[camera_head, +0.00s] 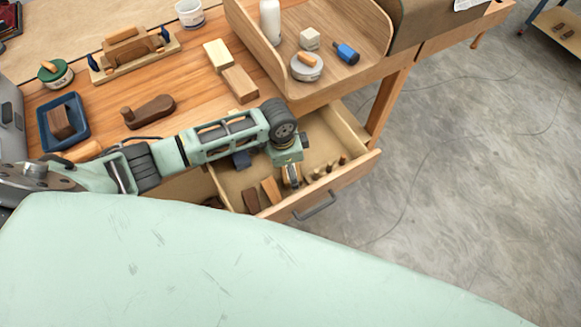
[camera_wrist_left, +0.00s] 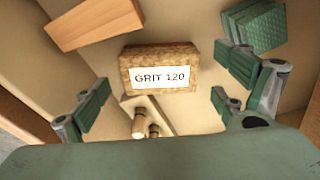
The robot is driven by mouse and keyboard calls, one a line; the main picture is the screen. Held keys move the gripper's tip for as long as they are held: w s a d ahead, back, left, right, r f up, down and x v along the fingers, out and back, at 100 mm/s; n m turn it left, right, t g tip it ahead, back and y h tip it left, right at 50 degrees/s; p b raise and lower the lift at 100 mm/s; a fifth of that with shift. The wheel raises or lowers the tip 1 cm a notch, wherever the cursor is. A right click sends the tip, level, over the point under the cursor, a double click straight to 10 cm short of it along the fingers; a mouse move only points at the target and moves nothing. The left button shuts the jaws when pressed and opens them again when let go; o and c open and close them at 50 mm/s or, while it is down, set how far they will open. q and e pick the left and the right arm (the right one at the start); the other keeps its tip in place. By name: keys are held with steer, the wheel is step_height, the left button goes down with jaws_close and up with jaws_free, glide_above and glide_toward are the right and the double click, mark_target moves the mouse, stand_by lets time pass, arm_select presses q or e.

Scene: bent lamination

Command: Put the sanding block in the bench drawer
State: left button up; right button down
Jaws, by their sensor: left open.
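The bench drawer (camera_head: 351,171) is pulled open, with its grey handle at the front. A cork-brown block labelled "GRIT 120", the sanding block (camera_wrist_left: 160,57), lies label up in the drawer in the left wrist view. My left gripper (camera_head: 291,174) reaches down into the drawer. In the left wrist view my left gripper (camera_wrist_left: 158,100) is open, its green-padded fingers spread to either side of the block, with visible gaps. In the head view the gripper largely hides the block. My right gripper is not in view.
The drawer also holds a dark wood piece (camera_head: 251,200), a light wood piece (camera_head: 271,190) and a rack of small pegs (camera_head: 328,170). A wooden tray (camera_head: 364,62) with several items stands on the bench (camera_head: 90,109) above. The drawer walls are close around the gripper.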

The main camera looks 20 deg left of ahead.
arm_select(q)
step_height(320, 180, up, 10)
steer(key=a, duration=0.1)
steer(key=shift+s+r, duration=0.2)
steer(key=shift+s, duration=0.2)
stand_by(0.3)
